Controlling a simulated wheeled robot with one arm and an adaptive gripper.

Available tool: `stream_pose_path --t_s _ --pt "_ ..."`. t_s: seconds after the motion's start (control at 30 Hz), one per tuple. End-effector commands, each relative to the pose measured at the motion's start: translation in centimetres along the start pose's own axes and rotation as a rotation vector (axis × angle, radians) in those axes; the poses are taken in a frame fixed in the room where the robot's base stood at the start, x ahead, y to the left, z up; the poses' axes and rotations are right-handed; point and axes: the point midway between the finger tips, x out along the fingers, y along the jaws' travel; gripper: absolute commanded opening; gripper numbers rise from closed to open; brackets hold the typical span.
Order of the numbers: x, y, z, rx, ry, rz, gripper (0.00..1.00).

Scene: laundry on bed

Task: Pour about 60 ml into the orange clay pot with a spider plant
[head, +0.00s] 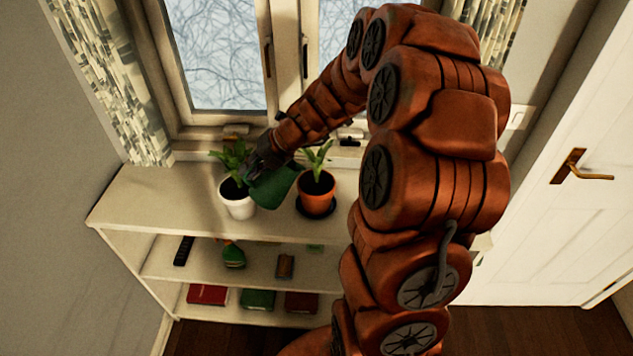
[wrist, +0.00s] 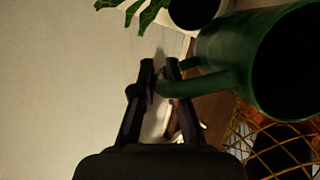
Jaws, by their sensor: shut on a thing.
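My gripper (head: 262,163) is shut on the handle of a green vessel (head: 273,187), above the shelf top. In the wrist view, the fingers (wrist: 161,66) close around its handle, and the wide dark mouth of the green vessel (wrist: 212,52) faces the right side. The orange clay pot (head: 316,199) with a leafy plant (head: 317,156) stands just right of the vessel on a dark saucer (head: 313,211). A white pot (head: 237,208) with a similar plant stands to the left, partly behind the vessel. I cannot see any liquid.
The white shelf unit (head: 150,205) has free room on its top at left. Its lower shelves hold a dark remote (head: 184,251), a green item (head: 233,257) and several books (head: 258,299). A window stands behind, and a door (head: 560,230) is at right.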

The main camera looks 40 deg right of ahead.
Motion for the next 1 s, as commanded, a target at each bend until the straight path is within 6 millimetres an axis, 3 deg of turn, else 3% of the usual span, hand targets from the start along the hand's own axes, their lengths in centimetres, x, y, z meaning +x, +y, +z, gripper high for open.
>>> stream_pose_path --t_s 1.0 --pt "-1.8 -0.8 1.1 0.091 0.048 0.211 0.0"
